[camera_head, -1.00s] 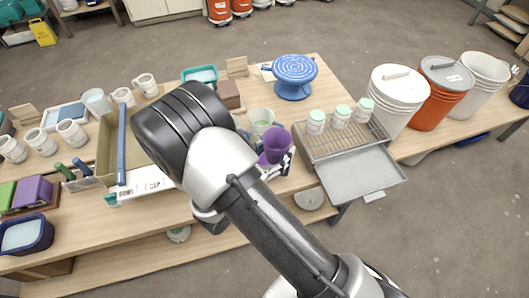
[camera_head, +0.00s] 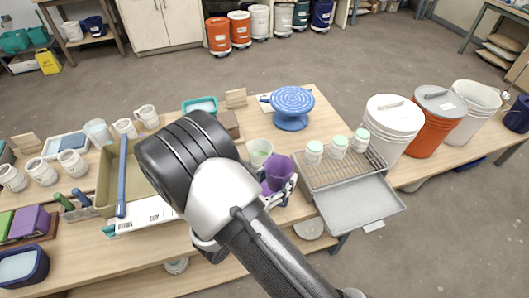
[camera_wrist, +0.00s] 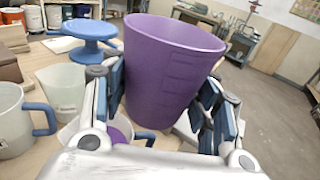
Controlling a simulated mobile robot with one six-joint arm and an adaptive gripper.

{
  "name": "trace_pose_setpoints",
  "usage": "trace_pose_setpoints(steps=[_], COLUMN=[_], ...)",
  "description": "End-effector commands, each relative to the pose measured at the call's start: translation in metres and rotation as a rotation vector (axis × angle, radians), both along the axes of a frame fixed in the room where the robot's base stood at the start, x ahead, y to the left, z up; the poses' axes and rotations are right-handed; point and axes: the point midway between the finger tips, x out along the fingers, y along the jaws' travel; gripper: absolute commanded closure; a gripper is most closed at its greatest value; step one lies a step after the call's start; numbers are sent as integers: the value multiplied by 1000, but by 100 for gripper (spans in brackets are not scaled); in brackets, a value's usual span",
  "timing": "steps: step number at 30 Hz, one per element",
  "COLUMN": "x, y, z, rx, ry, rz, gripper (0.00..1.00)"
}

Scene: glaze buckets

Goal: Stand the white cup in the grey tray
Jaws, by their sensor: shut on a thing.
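My gripper (camera_wrist: 160,92) is shut on a purple cup (camera_wrist: 168,72), with blue-padded fingers on both sides of it. The cup also shows in the head view (camera_head: 279,171), slightly tilted, left of the grey tray (camera_head: 362,207). The tray's visible floor is bare. No white cup is in my gripper. Several white mugs (camera_head: 146,117) stand on the left part of the table. A pale translucent cup (camera_head: 259,150) stands just behind the purple cup; it also shows in the wrist view (camera_wrist: 60,88). A blue-handled white mug (camera_wrist: 14,122) is at the wrist view's left edge.
A wire rack (camera_head: 335,174) with several green-lidded jars (camera_head: 338,147) adjoins the tray. A blue turntable (camera_head: 291,106) stands behind. White and orange buckets (camera_head: 436,122) stand at right. A shallow olive box (camera_head: 150,212) lies left of my arm.

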Motion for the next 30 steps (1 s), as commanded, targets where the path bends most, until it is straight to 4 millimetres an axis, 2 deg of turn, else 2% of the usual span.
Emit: trace_pose_setpoints(steps=[3,6,10,14,21,30], x=[7,10,12,14,12,11], y=[-35,-62,-84,-91,-86,-82], z=[13,22,29,33,30,29], rx=[1,2,-10,-34,-16,1], ry=[-3,-2,-3,-8,-2,0], rz=[-79,-137,-149,-48,168,222], gripper=[77,77,77,77,77,77])
